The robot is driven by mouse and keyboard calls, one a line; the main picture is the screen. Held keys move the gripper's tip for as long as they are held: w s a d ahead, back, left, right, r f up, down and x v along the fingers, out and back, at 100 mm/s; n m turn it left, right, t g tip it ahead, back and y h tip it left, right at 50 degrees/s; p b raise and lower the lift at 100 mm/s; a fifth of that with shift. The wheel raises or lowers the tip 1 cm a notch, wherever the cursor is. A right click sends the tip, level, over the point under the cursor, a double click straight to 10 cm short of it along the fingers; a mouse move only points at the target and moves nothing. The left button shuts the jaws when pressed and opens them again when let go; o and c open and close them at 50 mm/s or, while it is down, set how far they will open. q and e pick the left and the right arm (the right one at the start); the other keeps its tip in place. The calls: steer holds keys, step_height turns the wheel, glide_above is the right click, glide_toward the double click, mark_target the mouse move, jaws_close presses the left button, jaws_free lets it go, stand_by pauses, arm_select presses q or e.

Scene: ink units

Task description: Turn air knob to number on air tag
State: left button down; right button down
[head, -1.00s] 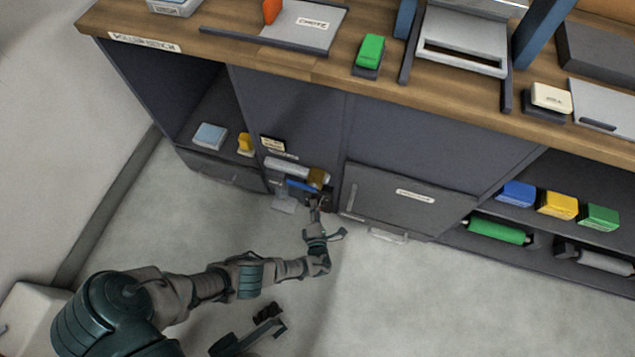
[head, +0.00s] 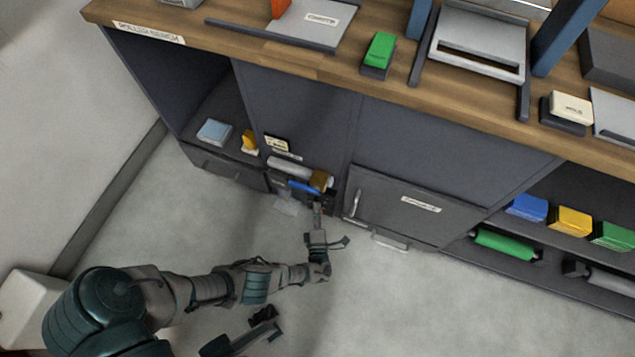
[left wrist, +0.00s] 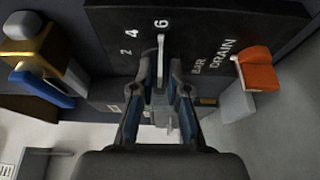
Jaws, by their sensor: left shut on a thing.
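The air knob (left wrist: 160,65) is on a dark panel marked 2, 4, 6 and BAR in the left wrist view. Its pale pointer stands just below the 6. My left gripper (left wrist: 160,92) is shut on the knob, one finger on each side; the fingers hide part of it. In the head view my left gripper (head: 317,208) reaches the low front of the bench. A small pale tag (head: 277,143) is on the cabinet front above; its writing is too small to read. Dark parts at the bottom of the head view may be my right gripper; its jaws are unclear.
An orange drain lever (left wrist: 257,70) is right of the knob. A blue handle (left wrist: 42,88) and a brass part (left wrist: 40,45) are to the left. A closed drawer front (head: 415,205) lies right of my left gripper. The floor (head: 430,310) in front is clear.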

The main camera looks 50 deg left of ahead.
arm_select(q)
steer(key=c, duration=1.2)
jaws_free()
steer(key=shift+w+d+f, duration=0.15)
steer(key=shift+d+f, duration=0.1)
steer(key=shift+o, duration=0.2)
steer(key=shift+a, duration=0.1)
steer(key=v, duration=1.2)
